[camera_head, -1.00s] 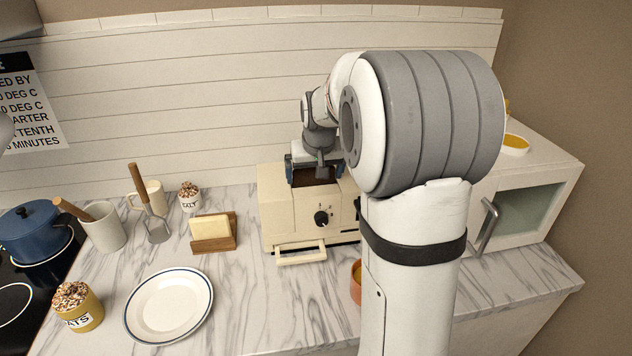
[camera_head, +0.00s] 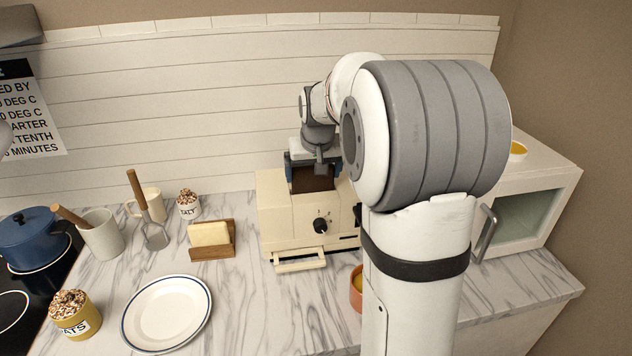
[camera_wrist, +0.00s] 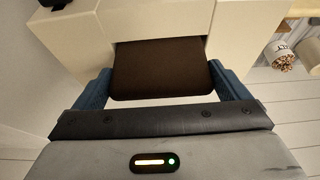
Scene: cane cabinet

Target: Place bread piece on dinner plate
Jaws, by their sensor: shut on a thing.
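The bread piece (camera_head: 313,181) is a dark brown slice standing upright in the slot of the cream toaster (camera_head: 284,219), its upper part showing above the top. My gripper (camera_head: 314,166) is over the toaster and shut on the bread, one finger at each side edge. In the wrist view the bread (camera_wrist: 160,69) sits between the two blue fingers (camera_wrist: 161,88), its far end at the toaster slot (camera_wrist: 212,22). Its lower end is hidden there. The white dinner plate (camera_head: 168,312) with a dark blue rim lies empty on the counter, front left of the toaster.
A mug with a spatula (camera_head: 152,207), a salt jar (camera_head: 188,204) and an oats jar (camera_head: 75,314) stand around the left. An orange cup (camera_head: 356,289) is partly behind my arm. A white cabinet (camera_head: 535,205) stands right.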

